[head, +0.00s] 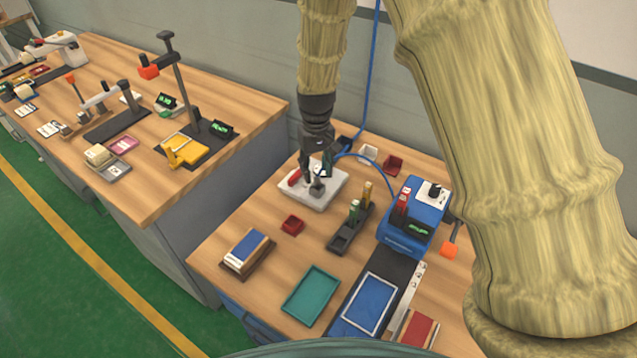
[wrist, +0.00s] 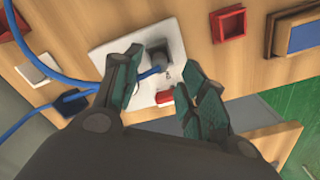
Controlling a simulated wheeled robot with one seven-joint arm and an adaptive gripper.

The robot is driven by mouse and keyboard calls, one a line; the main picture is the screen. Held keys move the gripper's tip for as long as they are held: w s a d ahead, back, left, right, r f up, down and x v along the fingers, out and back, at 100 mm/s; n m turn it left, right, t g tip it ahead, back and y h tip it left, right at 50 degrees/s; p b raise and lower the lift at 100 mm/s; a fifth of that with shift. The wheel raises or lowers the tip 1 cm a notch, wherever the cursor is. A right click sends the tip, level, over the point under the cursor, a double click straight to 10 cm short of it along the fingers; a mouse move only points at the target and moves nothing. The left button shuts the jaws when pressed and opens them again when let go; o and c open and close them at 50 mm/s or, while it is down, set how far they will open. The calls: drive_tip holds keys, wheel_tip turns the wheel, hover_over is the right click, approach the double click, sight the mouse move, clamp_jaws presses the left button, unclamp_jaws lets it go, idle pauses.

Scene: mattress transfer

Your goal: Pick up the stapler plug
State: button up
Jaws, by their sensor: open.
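A white plate (head: 325,196) lies on the near workbench, with a dark grey block (head: 318,188) and a small red part (head: 294,177) on it. In the wrist view, a blue cord (wrist: 75,87) passes behind one finger and appears to end at the dark grey block (wrist: 158,55), which I take as the plug. The red part (wrist: 165,97) lies beside it. My gripper (head: 316,176) is low over the plate. In the wrist view, my gripper (wrist: 168,76) is open, its fingers apart on either side of the block and red part. Contact cannot be told.
A blue stapler machine (head: 415,215) stands to the right, with a dark tray (head: 345,236) of upright parts nearby. Small red (head: 292,225) and white bins lie around. A teal tray (head: 311,296) is in front. The wall is close behind; another bench stands left.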

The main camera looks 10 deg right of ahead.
sight(318, 177)
drive_tip(key=shift+s+d+f+p, duration=0.15)
drive_tip(key=shift+f+p, duration=0.3)
drive_tip(key=shift+f, duration=1.25)
drive_tip(key=shift+c, duration=0.2)
clamp_jaws()
